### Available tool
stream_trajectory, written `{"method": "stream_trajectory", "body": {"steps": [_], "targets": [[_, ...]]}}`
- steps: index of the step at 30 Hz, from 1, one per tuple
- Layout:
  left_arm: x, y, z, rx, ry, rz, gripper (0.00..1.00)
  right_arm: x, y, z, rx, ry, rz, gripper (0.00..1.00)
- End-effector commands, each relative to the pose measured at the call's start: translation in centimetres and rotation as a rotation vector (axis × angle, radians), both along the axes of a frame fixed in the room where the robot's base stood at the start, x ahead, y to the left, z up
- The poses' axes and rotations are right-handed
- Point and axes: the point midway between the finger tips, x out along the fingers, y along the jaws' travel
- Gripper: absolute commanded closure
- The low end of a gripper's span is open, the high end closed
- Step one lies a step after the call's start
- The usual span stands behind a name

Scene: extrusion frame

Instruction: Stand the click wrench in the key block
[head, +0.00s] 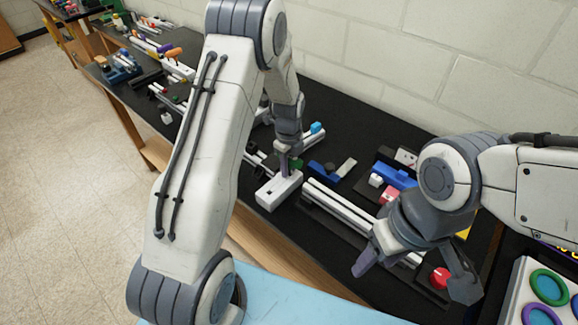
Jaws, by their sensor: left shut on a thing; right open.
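The white block with dark holes in its top, which looks like the key block (276,191), lies on the black bench top left of the middle. My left gripper (286,166) points down just above the block's far part. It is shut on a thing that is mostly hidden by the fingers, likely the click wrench. I cannot tell whether its lower end touches the block or sits in a hole. My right gripper (414,279) is open and empty over the front right of the bench, its fingers well apart.
Light extrusion bars (342,213) lie right of the block. A blue part (325,170) lies behind them, and another blue part (394,176) sits farther right. A red knob (440,277) is beside my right gripper. A tray with coloured rings (545,290) stands at lower right.

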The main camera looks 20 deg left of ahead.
Motion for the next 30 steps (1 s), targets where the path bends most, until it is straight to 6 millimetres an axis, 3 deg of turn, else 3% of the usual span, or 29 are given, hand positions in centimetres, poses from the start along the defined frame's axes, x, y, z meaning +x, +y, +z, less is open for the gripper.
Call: {"method": "stream_trajectory", "body": {"steps": [1,2,3,4,17,30], "targets": [[0.0,0.0,0.0,0.0,0.0,0.0,1.0,0.0,0.0,0.0,0.0,0.0,0.0,0.43],[0.0,0.0,0.0,0.0,0.0,0.0,0.57,0.0,0.0,0.0,0.0,0.0,0.0,0.43],[0.0,0.0,0.0,0.0,0.0,0.0,0.41,0.0,0.0,0.0,0.0,0.0,0.0,0.43],[0.0,0.0,0.0,0.0,0.0,0.0,0.33,0.0,0.0,0.0,0.0,0.0,0.0,0.43],[0.1,0.0,0.8,0.001,-0.004,0.0,0.33,0.0,0.0,-0.4,0.0,0.0,-0.004,0.43],[0.1,0.0,8.8,0.001,-0.004,0.0,0.33,0.0,0.0,-2.4,0.0,0.0,-0.003,0.43]]}}
